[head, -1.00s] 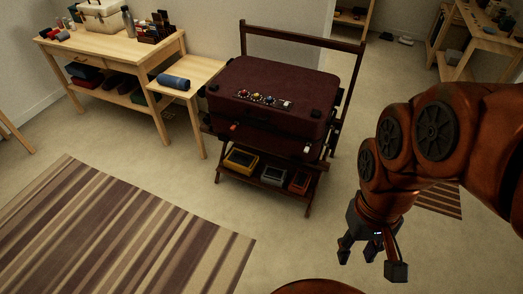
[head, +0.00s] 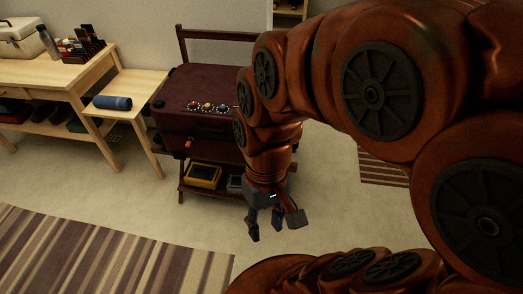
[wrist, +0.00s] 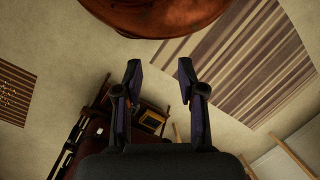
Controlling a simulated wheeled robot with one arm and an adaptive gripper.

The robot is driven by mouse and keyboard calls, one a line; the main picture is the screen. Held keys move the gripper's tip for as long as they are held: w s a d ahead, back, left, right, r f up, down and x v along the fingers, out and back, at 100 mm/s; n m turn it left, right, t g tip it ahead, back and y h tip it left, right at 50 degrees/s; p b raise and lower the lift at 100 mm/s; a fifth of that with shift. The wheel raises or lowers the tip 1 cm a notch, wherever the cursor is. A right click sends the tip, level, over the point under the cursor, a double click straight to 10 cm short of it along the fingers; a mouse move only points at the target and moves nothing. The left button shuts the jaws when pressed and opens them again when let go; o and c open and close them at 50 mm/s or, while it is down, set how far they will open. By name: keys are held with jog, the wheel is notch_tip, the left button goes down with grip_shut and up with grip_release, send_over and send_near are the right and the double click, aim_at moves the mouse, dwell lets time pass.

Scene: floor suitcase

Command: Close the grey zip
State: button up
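The dark red suitcase (head: 195,88) lies shut-looking on a dark wooden rack, with coloured knobs or badges on its top. A small red tab (head: 188,144) shows on its front left side. The grey zip cannot be made out in the head view, where my arm covers the suitcase's right part. In the wrist view the suitcase (wrist: 92,155) is at the lower left, with a small pale spot (wrist: 99,131) that may be a tab. My gripper (head: 273,224) is open and empty (wrist: 159,72), pointing down in front of the rack, apart from the suitcase.
The rack's lower shelf holds a yellow-rimmed box (head: 203,175). A side table with a blue roll (head: 112,102) stands left of the rack, beside a cluttered workbench (head: 60,72). A striped rug (head: 110,255) lies at the front left. Floor between rug and rack is clear.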

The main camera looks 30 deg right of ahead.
jog(key=w+a+f+m+t+y+b, duration=0.3)
jog(key=w+f+y+b, duration=0.6)
jog(key=w+f+b, duration=0.55)
jog(key=w+d+f+m+t+y+b, duration=0.1)
jog(key=w+d+f+m+t+b, duration=0.2)
jog(key=w+d+f+t+b, duration=0.35)
jog(key=w+d+f+m+t+y+b, duration=0.1)
jog(key=w+d+f+m+t+b, duration=0.15)
jog(key=w+d+f+b, duration=0.55)
jog(key=d+f+m+t+h+b, duration=0.2)
jog(key=d+t, duration=0.1)
jog(key=d, duration=0.6)
jog(key=d+f+m+t+h+b, duration=0.2)
jog(key=d+t+h+b, duration=0.15)
jog(key=d, duration=0.55)
jog(key=shift+y, duration=0.45)
jog(key=shift+d+r+b+x, duration=0.15)
jog(key=shift+b+x, duration=0.1)
jog(key=shift+x, duration=1.8)
jog(key=shift+d+r+b+x, duration=0.15)
jog(key=shift+b+x, duration=0.05)
jog(key=shift+x, duration=1.85)
jog(key=shift+w, duration=0.15)
grip_shut()
